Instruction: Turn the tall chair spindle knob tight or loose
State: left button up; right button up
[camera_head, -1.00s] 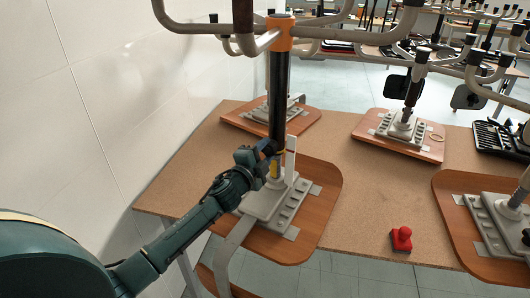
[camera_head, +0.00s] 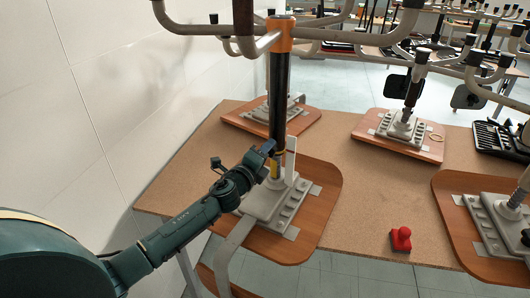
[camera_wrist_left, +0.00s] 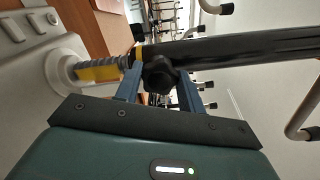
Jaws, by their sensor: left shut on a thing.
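The tall chair spindle (camera_head: 279,95) is a black upright tube with an orange collar on top, rising from a grey plate on an upturned wooden chair seat (camera_head: 322,190). Its black knob (camera_wrist_left: 160,74) is lobed and sits at the tube's lower end, beside a yellow-marked spring section (camera_wrist_left: 100,72). My left gripper (camera_head: 268,150) reaches in from the left to the spindle's lower part. In the left wrist view its blue fingers (camera_wrist_left: 158,92) stand on either side of the knob, shut on it. In the head view the gripper hides the knob. My right gripper is not in view.
The brown table (camera_head: 370,200) carries other upturned seats with spindles, at the back (camera_head: 365,130) and right (camera_head: 450,210). A red stamp-like object (camera_head: 401,239) lies near the front edge. A white wall (camera_head: 90,100) is close on the left. Bent metal legs spread overhead.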

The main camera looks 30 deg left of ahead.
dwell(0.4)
pick_arm(q)
jog(key=o, duration=1)
jog(key=s+b, duration=0.1)
jog(key=s, duration=1.2)
jog(key=shift+s+a+b, duration=0.1)
jog(key=shift+a+b, duration=0.1)
jog(key=shift+b, duration=0.1)
